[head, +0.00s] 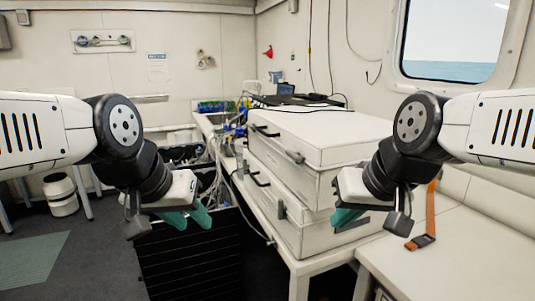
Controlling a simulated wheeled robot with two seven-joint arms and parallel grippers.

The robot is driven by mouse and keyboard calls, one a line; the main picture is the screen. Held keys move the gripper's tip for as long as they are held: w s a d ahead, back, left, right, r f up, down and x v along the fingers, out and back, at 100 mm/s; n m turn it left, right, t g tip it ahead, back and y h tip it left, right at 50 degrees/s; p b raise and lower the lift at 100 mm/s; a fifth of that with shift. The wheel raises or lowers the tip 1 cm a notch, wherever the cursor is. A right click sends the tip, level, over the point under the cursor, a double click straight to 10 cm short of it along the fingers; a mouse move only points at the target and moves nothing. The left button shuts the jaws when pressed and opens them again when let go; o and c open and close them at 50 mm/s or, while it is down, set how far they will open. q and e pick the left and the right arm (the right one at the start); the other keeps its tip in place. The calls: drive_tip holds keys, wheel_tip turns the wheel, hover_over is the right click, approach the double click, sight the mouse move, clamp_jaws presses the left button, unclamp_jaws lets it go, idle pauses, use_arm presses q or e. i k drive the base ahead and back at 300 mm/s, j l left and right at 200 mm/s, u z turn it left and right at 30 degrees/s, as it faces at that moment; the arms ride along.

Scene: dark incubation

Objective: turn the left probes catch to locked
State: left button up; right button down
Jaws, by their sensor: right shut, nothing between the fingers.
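Two white cases are stacked on the bench, an upper case (325,135) and a lower case (300,190). A grey catch (295,157) shows on the upper case's front edge and another grey catch (281,210) on the lower case's front. I cannot tell which is the left probes catch, nor read either one's setting. My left gripper (194,219) hangs left of the cases, apart from them, its teal fingers spread and empty. My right gripper (343,217) is shut and empty in front of the cases' right part, hiding some of the lower case.
Black handles show on the upper case (265,131) and lower case (259,179). Cables (222,150) and clutter lie along the bench to the left. A black ribbed panel (190,260) stands below my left gripper. An orange strap (428,215) lies on the right-hand white surface (480,245).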

sight(252, 126)
drive_tip(key=i+j+u, duration=0.2)
drive_tip(key=j, duration=0.25)
drive_tip(key=j+u, duration=0.2)
drive_tip(key=j, duration=0.25)
drive_tip(key=i+j+u, duration=0.2)
drive_tip(key=j, duration=0.15)
